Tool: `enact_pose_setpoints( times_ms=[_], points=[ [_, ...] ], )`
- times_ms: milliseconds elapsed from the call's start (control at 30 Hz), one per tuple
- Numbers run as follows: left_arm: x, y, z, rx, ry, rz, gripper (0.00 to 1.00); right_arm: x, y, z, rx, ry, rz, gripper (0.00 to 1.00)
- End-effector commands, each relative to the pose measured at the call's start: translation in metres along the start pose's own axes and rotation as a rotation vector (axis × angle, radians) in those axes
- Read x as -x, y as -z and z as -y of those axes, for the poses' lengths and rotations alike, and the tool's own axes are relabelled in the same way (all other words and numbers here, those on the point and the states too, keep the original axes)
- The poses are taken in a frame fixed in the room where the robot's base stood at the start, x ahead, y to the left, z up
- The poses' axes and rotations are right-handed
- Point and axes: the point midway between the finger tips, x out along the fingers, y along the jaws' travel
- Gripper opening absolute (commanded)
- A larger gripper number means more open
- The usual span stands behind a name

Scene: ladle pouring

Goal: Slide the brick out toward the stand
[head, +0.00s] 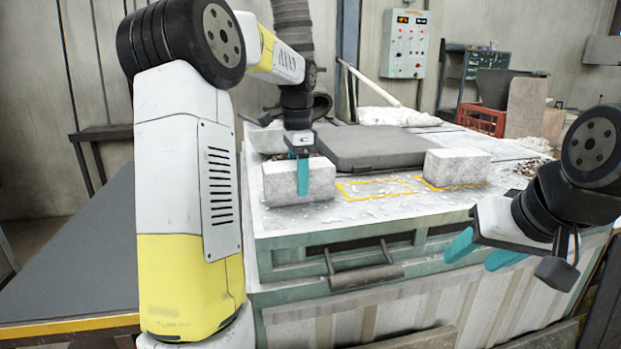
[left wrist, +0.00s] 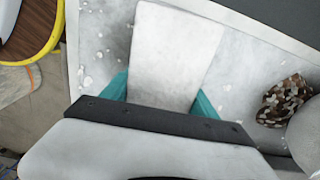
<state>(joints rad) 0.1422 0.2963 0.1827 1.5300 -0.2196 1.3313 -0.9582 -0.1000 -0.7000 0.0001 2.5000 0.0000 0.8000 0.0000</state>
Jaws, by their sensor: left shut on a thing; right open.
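A pale grey-white brick (head: 290,181) lies on the left part of the dusty bench top. My left gripper (head: 302,172) comes down on it from above, with one teal finger against its near side. In the left wrist view the brick (left wrist: 172,50) sits between both teal fingers, and the gripper is shut on it. My right gripper (head: 468,262) is open and empty in front of the bench at the right. I cannot tell which thing is the stand.
A dark grey slab (head: 370,147) lies behind the bricks. A yellow-outlined rectangle (head: 378,188) on the bench between the bricks is empty. A drawer handle (head: 362,275) juts from the bench front.

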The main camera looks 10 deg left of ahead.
Motion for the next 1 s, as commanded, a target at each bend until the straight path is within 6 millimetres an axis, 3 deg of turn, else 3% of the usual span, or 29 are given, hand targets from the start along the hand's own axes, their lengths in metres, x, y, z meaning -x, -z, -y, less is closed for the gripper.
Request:
enact_pose_setpoints(
  times_ms=[467, 500, 567, 600, 1000],
  points=[
    [0.0007, 0.0011, -0.0006, 0.001, 0.001, -0.001, 0.0, 0.0, 0.0, 0.0, 0.0, 0.0, 0.0, 0.5],
    [0.0007, 0.0011, -0.0006, 0.001, 0.001, -0.001, 0.76, 0.0, 0.0, 0.0, 0.0, 0.0, 0.0, 0.5],
    [0.0006, 0.0011, -0.0006, 0.001, 0.001, -0.001, 0.88, 0.0, 0.0, 0.0, 0.0, 0.0, 0.0, 0.5],
    [0.0005, 0.0011, -0.0006, 0.001, 0.001, -0.001, 0.94, 0.0, 0.0, 0.0, 0.0, 0.0, 0.0, 0.5],
    [0.0087, 0.0017, 0.0001, 0.001, 0.003, -0.002, 0.94, 0.0, 0.0, 0.0, 0.0, 0.0, 0.0, 0.5]
  ],
)
